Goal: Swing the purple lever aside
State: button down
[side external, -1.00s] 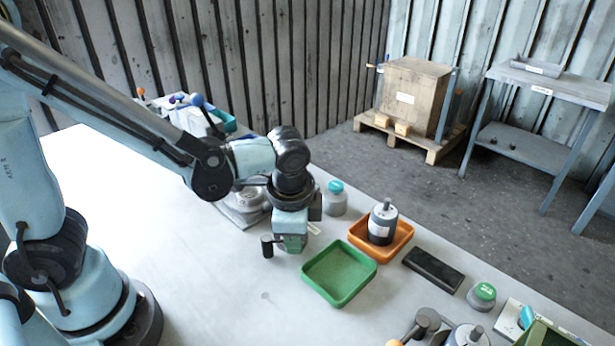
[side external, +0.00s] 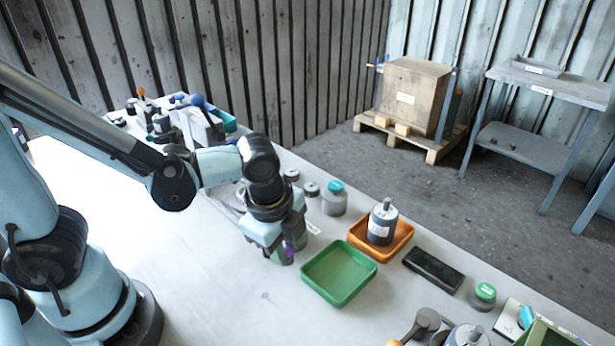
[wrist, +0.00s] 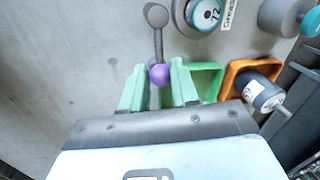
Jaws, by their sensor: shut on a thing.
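The purple lever is a grey arm with a purple ball knob (wrist: 160,74) at its end; in the wrist view it runs up to a round grey end. My gripper (wrist: 158,88) has its green fingers on either side of the knob and is shut on it. In the side view my gripper (side external: 284,256) is low over the table, left of the green tray, with a bit of the purple knob (side external: 289,248) showing at the fingers. A round unit with a dial (wrist: 205,14) is beside the lever. My wrist hides most of the lever in the side view.
A green tray (side external: 320,293) is just right of my gripper. Behind it an orange tray (side external: 403,245) holds a grey cylinder (side external: 382,222). A teal-capped jar (side external: 334,200) stands behind my gripper. The table's front middle is clear.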

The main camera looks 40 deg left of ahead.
jog(key=shift+a, duration=0.1)
jog(key=c, duration=0.9)
grip_release()
jog(key=shift+r, duration=0.1)
notch_tip(320, 180, up, 12)
jog(key=s, duration=0.2)
jog(key=shift+s+d+f, duration=0.15)
jog(key=shift+d+f, duration=0.05)
jog(key=shift+d, duration=0.05)
